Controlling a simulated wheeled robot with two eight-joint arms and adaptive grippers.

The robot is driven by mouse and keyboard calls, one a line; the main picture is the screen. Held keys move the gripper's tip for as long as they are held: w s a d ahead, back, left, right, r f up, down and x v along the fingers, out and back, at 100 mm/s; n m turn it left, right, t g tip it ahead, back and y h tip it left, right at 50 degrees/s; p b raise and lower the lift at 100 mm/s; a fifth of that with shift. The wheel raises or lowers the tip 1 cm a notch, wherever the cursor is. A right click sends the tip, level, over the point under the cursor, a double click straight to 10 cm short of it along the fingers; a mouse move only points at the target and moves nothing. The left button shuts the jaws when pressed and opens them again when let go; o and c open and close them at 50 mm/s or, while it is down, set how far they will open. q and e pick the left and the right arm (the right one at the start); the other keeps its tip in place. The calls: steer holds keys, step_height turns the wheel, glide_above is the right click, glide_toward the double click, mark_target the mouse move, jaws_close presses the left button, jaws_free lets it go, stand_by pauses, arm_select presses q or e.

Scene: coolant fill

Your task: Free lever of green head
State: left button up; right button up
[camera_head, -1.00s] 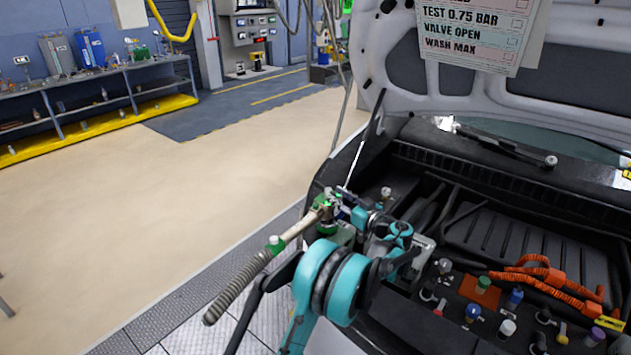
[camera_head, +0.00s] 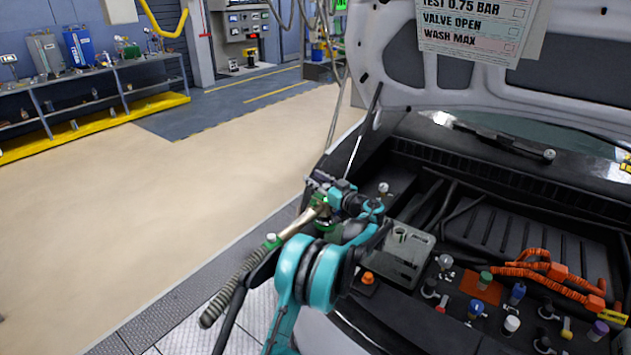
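The green head (camera_head: 326,222) is at the upper end of a pale metal wand (camera_head: 298,226) at the car's front left corner. The wand has a green collar (camera_head: 271,241) and runs down left into a ribbed grey hose (camera_head: 232,289). My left gripper (camera_head: 316,185) is at the top of the head, with its dark fingers close around or beside it. The fingers overlap the head, so I cannot tell whether they are shut on it. The lever cannot be made out clearly. My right gripper is not in view.
A grey holder (camera_head: 412,257) with a round green-rimmed socket lies right of my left arm. An orange cap (camera_head: 368,278), several coloured caps and orange cables (camera_head: 545,270) fill the engine bay. The raised hood (camera_head: 400,60) stands above. The floor left is clear.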

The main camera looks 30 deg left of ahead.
arm_select(q)
jaws_close()
steer(key=m+t, duration=0.1)
steer(key=w+m+t+h, duration=0.1)
steer(key=m+t+h, duration=0.1)
steer(key=t, duration=0.1)
steer(key=shift+w+d, duration=0.15)
steer(key=shift+d, duration=0.15)
jaws_free()
steer(key=shift+d, duration=0.1)
